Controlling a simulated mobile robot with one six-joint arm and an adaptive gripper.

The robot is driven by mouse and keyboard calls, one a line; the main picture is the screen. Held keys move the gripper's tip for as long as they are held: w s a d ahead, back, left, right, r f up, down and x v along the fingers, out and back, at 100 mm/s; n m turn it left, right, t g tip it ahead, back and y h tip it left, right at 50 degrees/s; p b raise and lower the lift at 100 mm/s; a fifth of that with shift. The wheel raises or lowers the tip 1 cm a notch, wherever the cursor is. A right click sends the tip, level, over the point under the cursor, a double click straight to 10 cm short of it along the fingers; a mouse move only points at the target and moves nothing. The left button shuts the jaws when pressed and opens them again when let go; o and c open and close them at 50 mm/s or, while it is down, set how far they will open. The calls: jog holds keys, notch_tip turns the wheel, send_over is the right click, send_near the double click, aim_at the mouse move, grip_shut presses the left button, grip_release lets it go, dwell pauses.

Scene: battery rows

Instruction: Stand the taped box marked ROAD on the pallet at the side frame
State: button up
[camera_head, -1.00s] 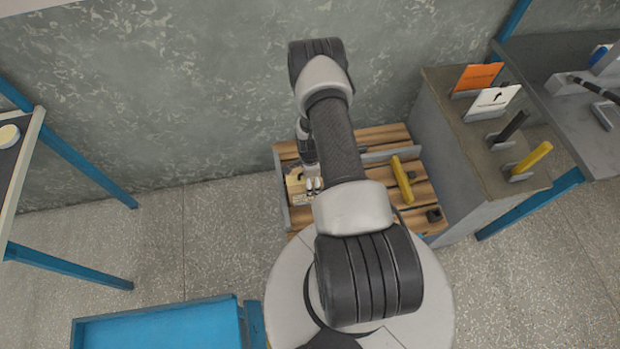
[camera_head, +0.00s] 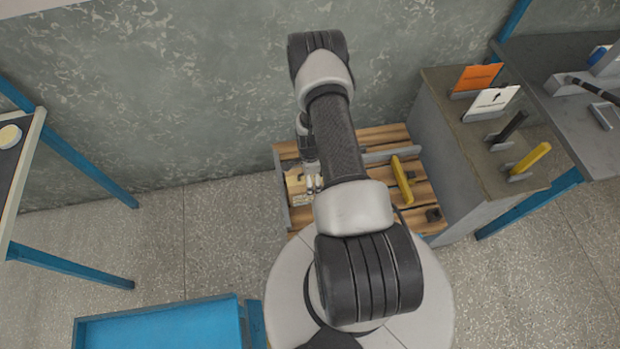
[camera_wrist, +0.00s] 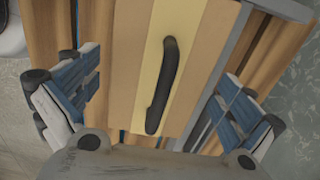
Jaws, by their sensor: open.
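A tan taped box (camera_head: 297,189) stands at the left edge of the pallet (camera_head: 372,137), next to the grey side frame (camera_head: 282,196). In the wrist view the box (camera_wrist: 207,45) shows a pale yellow tape strip and a dark handle (camera_wrist: 162,85) on top; no marking is readable. The grey frame (camera_wrist: 233,48) runs close along the box's right side there; I cannot tell if they touch. My gripper (camera_head: 314,183) is at the box; in the wrist view its open fingers (camera_wrist: 160,72) are on both sides of the box, with the handle between them, unheld.
A grey cabinet (camera_head: 440,135) with upright cards stands at the right. A blue cart (camera_head: 160,325) is at the lower left. The wall is close behind.

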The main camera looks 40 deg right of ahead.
notch_tip(320, 180, up, 10)
jog(key=shift+f+p, duration=0.2)
jog(key=shift+p, duration=1.05)
jog(key=shift+w+r, duration=0.1)
jog(key=shift+r, duration=0.25)
jog(key=w+a+r+n+t, duration=0.1)
jog(key=w+a+r+n, duration=0.2)
jog(key=r, duration=0.7)
jog(key=a+r+n, duration=0.4)
jog(key=r, duration=0.7)
jog(key=w+a+r+n+t, duration=0.1)
jog(key=w+a+r+n, duration=0.2)
jog(key=r, duration=0.7)
jog(key=s+a+r+n+t, duration=0.1)
jog(key=s+a+r+n, duration=0.65)
jog(key=r, duration=0.45)
jog(key=s+a+r+n, duration=0.2)
jog(key=s+a+n, duration=0.1)
jog(key=s, duration=0.3)
jog(key=s+a+r+n+t, duration=0.1)
jog(key=s+a+r+n, duration=0.2)
jog(key=s, duration=0.4)
jog(key=shift+s+n+t, duration=0.25)
jog(key=shift+n+t, duration=0.05)
jog(key=shift+n, duration=0.15)
jog(key=shift+a+r, duration=0.1)
